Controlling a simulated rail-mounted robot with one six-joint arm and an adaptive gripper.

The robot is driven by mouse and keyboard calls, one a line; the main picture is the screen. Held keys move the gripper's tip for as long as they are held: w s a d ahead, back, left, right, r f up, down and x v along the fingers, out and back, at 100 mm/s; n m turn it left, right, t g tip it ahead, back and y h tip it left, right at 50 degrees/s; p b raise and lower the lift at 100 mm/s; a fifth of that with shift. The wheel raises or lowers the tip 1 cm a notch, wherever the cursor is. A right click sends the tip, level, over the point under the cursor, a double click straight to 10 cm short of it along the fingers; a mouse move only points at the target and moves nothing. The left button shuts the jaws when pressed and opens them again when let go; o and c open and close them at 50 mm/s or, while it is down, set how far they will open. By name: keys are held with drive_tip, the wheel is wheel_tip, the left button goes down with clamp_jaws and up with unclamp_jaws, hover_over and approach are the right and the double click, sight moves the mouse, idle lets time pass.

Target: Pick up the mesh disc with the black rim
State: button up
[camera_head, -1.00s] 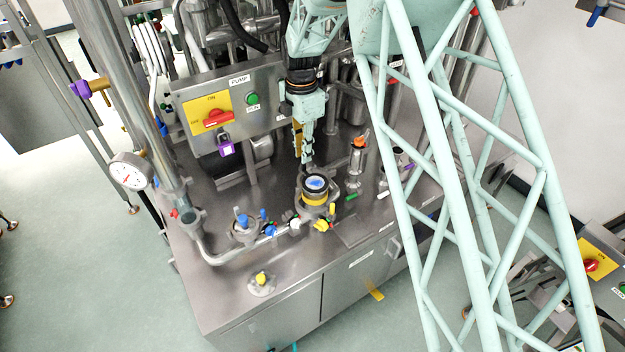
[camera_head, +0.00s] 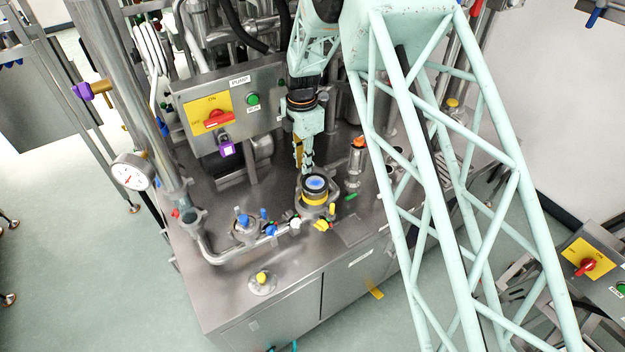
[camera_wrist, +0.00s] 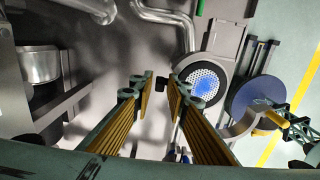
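The mesh disc (camera_wrist: 203,82) shows in the wrist view as a pale perforated plate with a blue centre and a dark rim. In the head view the disc (camera_head: 316,183) lies face up on top of a round fitting with a yellow band (camera_head: 314,198). My gripper (camera_head: 308,172) points down just behind and slightly left of the disc in the head view. In the wrist view my gripper (camera_wrist: 158,88) has its two yellow-padded fingers apart with nothing held between them. The disc lies beyond and right of the right fingertip; contact is not visible.
A dark blue round part (camera_wrist: 255,97) sits beside the disc in the wrist view. A clear cylinder with an orange top (camera_head: 357,160) stands right of the fitting. A blue-handled valve (camera_head: 245,226) and pipe lie left. The pump control box (camera_head: 225,105) stands behind. The front steel top is fairly clear.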

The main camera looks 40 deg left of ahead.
drive_tip(key=c, duration=0.5)
drive_tip(key=shift+r, duration=0.2)
drive_tip(key=shift+r+b, duration=0.4)
drive_tip(key=shift+r, duration=1.2)
drive_tip(key=s+d, duration=0.1)
drive_tip(key=s, duration=0.4)
drive_tip(key=s+d+r+b, duration=0.1)
drive_tip(key=s+d, duration=0.1)
drive_tip(key=s, duration=0.3)
drive_tip(key=s+d+b, duration=0.1)
drive_tip(key=s+d, duration=0.1)
drive_tip(key=s, duration=0.3)
drive_tip(key=shift+d+r, duration=0.2)
drive_tip(key=shift+d, duration=0.05)
drive_tip(key=shift+s+a, duration=0.1)
drive_tip(key=shift+s, duration=0.05)
